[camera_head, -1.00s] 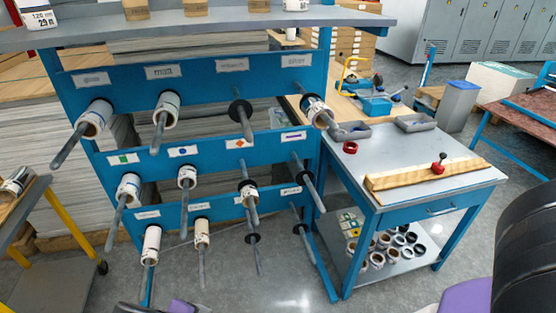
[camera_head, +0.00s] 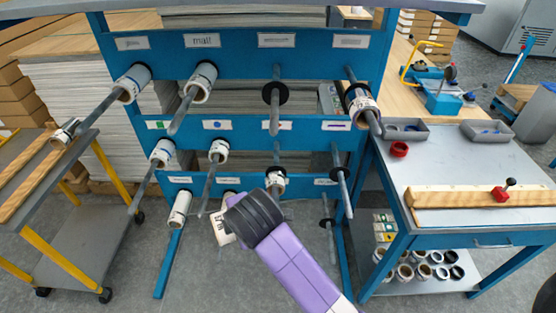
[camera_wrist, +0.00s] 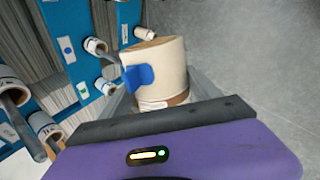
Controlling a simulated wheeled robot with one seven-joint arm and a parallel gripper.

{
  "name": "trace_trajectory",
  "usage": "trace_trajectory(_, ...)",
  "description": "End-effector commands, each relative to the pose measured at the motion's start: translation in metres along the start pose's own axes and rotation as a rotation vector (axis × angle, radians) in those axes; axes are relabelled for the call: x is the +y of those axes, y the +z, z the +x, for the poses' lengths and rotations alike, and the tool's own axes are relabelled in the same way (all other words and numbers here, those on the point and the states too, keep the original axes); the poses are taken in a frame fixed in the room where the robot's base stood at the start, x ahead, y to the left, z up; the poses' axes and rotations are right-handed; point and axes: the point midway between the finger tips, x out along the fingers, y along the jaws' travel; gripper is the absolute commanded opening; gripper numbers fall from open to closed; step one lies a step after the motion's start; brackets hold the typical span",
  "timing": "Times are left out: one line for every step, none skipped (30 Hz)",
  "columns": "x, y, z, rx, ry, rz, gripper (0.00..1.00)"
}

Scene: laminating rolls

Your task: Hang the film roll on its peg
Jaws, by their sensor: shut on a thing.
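The film roll I hold is cream-white with a blue tab; it fills the upper middle of the wrist view (camera_wrist: 170,62). In the head view its printed white side (camera_head: 218,230) shows just left of my gripper (camera_head: 232,216), whose dark end hides the rest. My gripper is shut on the roll, in front of the rack's lower rows. The blue rack (camera_head: 235,65) has three rows of grey pegs with labels above. The third peg in the top row (camera_head: 275,100) has a black collar and no roll. Several other pegs carry white rolls. I cannot tell which peg belongs to the held roll.
Pegs stick out toward me; the floor in front is partly clear.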

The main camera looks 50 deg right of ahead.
Motion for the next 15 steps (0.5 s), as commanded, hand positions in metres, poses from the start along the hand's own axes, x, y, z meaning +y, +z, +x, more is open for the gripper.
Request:
trace_trajectory(0.009, 0.008, -0.007, 0.033, 0.016, -0.041, 0.17)
trace_trajectory(0.014, 0.011, -0.011, 0.057, 0.022, -0.077, 0.17)
trace_trajectory(0.020, 0.015, -0.017, 0.088, 0.032, -0.122, 0.17)
trace_trajectory(0.024, 0.019, -0.021, 0.114, 0.038, -0.158, 0.17)
trace_trajectory(0.028, 0.022, -0.025, 0.140, 0.045, -0.196, 0.17)
trace_trajectory(0.035, 0.028, -0.032, 0.176, 0.056, -0.245, 0.17)
trace_trajectory(0.039, 0.032, -0.036, 0.201, 0.062, -0.281, 0.17)
trace_trajectory(0.043, 0.035, -0.041, 0.228, 0.069, -0.318, 0.17)
trace_trajectory(0.048, 0.040, -0.048, 0.262, 0.077, -0.362, 0.17)
trace_trajectory(0.051, 0.043, -0.053, 0.287, 0.083, -0.397, 0.17)
trace_trajectory(0.055, 0.047, -0.057, 0.312, 0.089, -0.429, 0.17)
trace_trajectory(0.059, 0.052, -0.064, 0.345, 0.097, -0.471, 0.17)
trace_trajectory(0.062, 0.055, -0.069, 0.371, 0.102, -0.504, 0.17)
trace_trajectory(0.066, 0.059, -0.074, 0.395, 0.108, -0.533, 0.17)
trace_trajectory(0.070, 0.064, -0.082, 0.429, 0.116, -0.575, 0.17)
